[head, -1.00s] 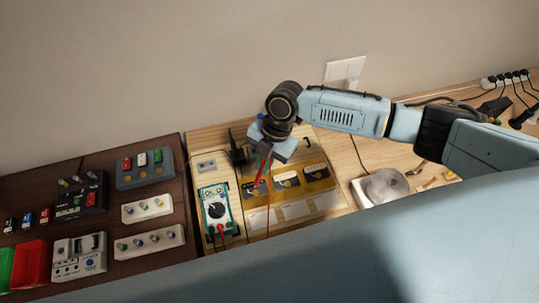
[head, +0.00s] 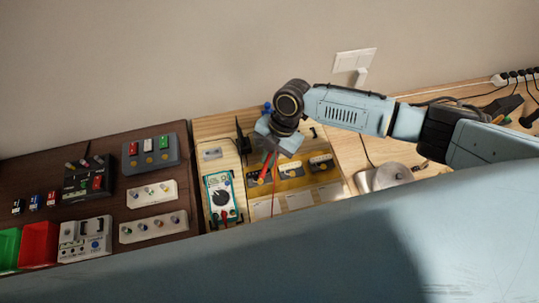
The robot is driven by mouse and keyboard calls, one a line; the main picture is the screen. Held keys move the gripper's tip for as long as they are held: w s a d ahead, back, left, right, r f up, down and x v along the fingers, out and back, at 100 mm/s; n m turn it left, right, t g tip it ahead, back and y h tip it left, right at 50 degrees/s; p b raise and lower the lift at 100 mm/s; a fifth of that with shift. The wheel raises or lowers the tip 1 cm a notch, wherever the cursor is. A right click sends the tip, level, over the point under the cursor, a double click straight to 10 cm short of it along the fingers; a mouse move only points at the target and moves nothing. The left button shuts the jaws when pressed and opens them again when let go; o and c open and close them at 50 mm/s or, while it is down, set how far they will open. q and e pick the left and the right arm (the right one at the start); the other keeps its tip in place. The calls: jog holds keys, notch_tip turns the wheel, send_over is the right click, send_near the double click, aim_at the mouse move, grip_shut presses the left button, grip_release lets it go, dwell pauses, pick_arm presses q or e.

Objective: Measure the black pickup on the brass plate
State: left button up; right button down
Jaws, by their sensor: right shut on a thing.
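The brass plate (head: 297,184) lies on the light wooden board. Three small pickups sit on it in a row: one at left, a middle one (head: 291,169) and a right one (head: 320,163). They look dark and pale, and I cannot tell which is the black one; the left one is partly hidden by the probe. My right gripper (head: 272,153) is above the plate's back left, shut on a red probe (head: 265,170) that points down, tilted. Whether its tip touches a pickup is unclear. A teal multimeter (head: 221,199) lies left of the plate. My left gripper is out of view.
A thin black upright object (head: 241,140) stands behind the multimeter. A dark table at left holds a grey box (head: 151,153), white switch strips (head: 153,227) and a red bin (head: 39,243). A round metal object (head: 390,176) lies right of the plate. My own body covers the front.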

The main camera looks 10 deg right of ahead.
jog(key=shift+f+b, duration=0.55)
jog(key=shift+f, duration=0.1)
dwell(2.9)
jog(key=shift+r, duration=0.1)
jog(key=shift+r+p, duration=0.95)
jog(key=shift+r, duration=2)
